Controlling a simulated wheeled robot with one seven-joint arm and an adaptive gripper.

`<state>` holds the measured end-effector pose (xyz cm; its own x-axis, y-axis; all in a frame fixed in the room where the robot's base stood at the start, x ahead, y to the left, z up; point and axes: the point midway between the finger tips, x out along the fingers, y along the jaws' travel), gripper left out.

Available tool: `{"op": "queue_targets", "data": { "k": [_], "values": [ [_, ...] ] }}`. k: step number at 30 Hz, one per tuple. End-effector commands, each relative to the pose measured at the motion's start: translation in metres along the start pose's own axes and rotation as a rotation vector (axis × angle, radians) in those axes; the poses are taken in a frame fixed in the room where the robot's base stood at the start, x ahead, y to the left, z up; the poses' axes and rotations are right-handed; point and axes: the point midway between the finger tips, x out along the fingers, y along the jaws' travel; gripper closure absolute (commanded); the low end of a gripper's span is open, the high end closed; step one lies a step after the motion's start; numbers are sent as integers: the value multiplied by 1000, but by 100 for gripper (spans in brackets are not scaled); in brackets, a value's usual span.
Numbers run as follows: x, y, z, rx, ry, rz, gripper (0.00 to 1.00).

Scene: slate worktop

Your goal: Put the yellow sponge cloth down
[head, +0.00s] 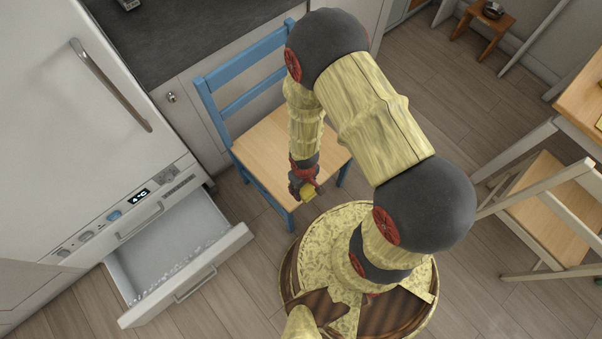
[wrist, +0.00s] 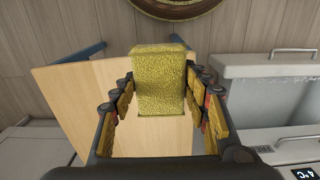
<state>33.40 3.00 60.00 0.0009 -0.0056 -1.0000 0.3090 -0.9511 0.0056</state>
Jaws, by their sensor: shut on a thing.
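The yellow sponge cloth (wrist: 160,75) is a textured yellow block held between the fingers of my gripper (wrist: 161,92) in the wrist view. In the head view my gripper (head: 303,184) hangs near the front edge of the blue chair's wooden seat (head: 270,150), with a small yellow bit of the sponge cloth (head: 309,193) showing at its tip. In the wrist view the pale seat (wrist: 80,90) lies behind the cloth. I cannot tell how high the cloth is above it.
A fridge's lower drawer (head: 185,262) stands pulled open at the left. A dark worktop (head: 190,30) lies behind the chair. Floor is clear between drawer and chair.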

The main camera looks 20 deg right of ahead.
Motion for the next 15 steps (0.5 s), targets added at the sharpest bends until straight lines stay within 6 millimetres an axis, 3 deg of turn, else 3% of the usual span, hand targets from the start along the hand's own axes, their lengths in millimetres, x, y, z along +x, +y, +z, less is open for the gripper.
{"op": "queue_targets", "data": {
  "k": [10,15],
  "values": [
    [27,32,-45,3,-1,0,86],
    [59,46,-64,1,-1,0,86]
  ]
}}
